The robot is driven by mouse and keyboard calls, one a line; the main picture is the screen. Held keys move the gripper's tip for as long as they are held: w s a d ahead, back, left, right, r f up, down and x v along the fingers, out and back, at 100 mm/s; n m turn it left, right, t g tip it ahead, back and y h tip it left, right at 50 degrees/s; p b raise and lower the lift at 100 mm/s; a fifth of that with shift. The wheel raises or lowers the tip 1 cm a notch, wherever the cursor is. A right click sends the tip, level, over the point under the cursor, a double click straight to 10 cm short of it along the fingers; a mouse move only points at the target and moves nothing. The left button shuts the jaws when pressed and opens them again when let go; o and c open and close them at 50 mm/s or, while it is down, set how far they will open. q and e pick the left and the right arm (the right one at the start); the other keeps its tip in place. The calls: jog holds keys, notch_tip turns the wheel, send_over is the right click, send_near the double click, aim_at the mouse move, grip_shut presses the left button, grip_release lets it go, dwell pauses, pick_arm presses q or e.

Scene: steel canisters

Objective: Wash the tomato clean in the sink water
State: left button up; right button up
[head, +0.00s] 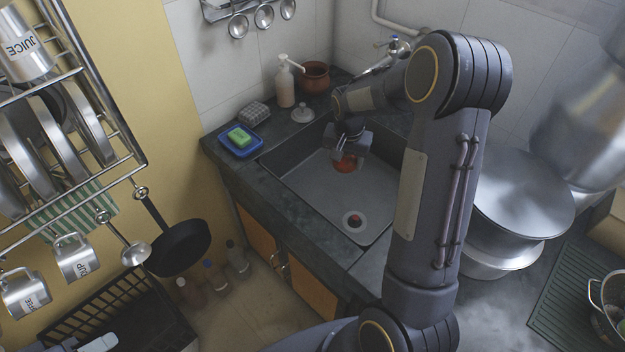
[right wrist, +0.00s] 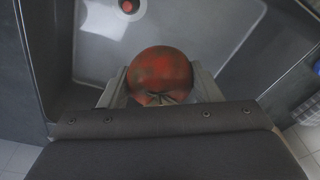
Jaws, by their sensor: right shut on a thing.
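The tomato (head: 346,163) is red and sits in my right gripper (head: 347,158), inside the sink (head: 375,205) near its back left part. In the right wrist view the tomato (right wrist: 160,72) has dark brownish-green smudges on its skin. The fingers of my right gripper (right wrist: 160,92) are on both sides of it. The sink's drain (head: 354,221) with a red centre lies toward the front. The faucet (head: 394,45) is at the back, partly hidden by my right arm. I cannot tell whether water is running. My left gripper is not in view.
A green sponge (head: 239,136) lies on a blue tray (head: 241,150) left of the sink. A pump bottle (head: 285,86), a brown pot (head: 315,77) and a small lidded item (head: 302,114) stand behind the sink. Large steel canisters (head: 523,192) stand to the right.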

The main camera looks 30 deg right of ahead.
jog(key=s+d+m+b, duration=0.2)
jog(key=d+m, duration=0.2)
jog(key=d, duration=0.4)
jog(key=shift+h, duration=0.4)
jog(key=f+b, duration=0.4)
jog(key=f, duration=0.2)
jog(key=f+b, duration=0.4)
jog(key=f, duration=0.2)
jog(key=f+b, duration=0.5)
jog(key=f, duration=0.2)
jog(key=shift+w+a+f, duration=0.1)
jog(key=shift+w+a, duration=0.1)
jog(key=shift+w, duration=0.05)
dwell(0.6)
notch_tip(320, 180, up, 18)
jog(key=p, duration=1.2)
jog(key=shift+r+p, duration=0.25)
jog(key=shift+p, duration=0.1)
dwell(1.7)
